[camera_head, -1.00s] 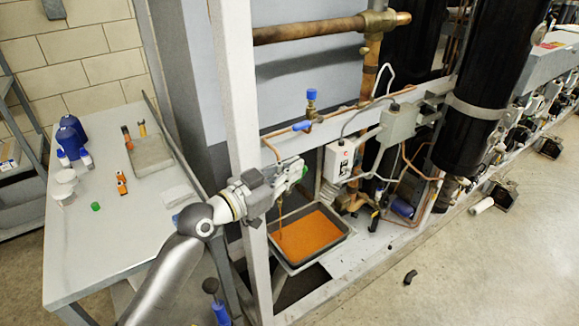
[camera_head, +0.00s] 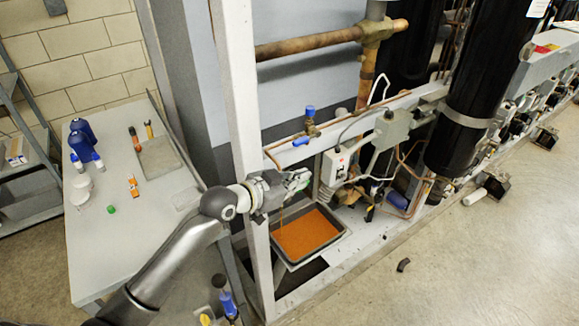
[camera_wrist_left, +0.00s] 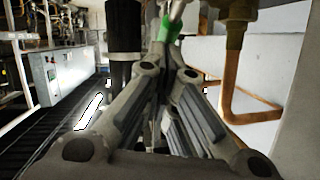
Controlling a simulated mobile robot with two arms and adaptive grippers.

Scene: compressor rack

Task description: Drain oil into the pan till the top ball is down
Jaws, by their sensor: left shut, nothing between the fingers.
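My left gripper (camera_head: 298,180) is shut at the rack's front post, above the oil pan. In the left wrist view its closed fingertips (camera_wrist_left: 165,60) are at a small green part (camera_wrist_left: 167,30), perhaps a valve handle; I cannot tell whether they touch it. The dark rectangular pan (camera_head: 340,233) sits low in the rack and holds orange oil (camera_head: 306,236). A thin dark line, seemingly an oil stream (camera_head: 281,222), drops into its left side. I cannot make out any sight-glass balls. My right gripper is not in view.
A grey table (camera_head: 140,240) on the left carries blue bottles (camera_head: 84,138), tools and a tray (camera_head: 158,157). The rack's upright post (camera_head: 238,100) stands beside my left arm. Blue-capped valves (camera_head: 310,112) and a white control box (camera_head: 335,163) are behind the gripper.

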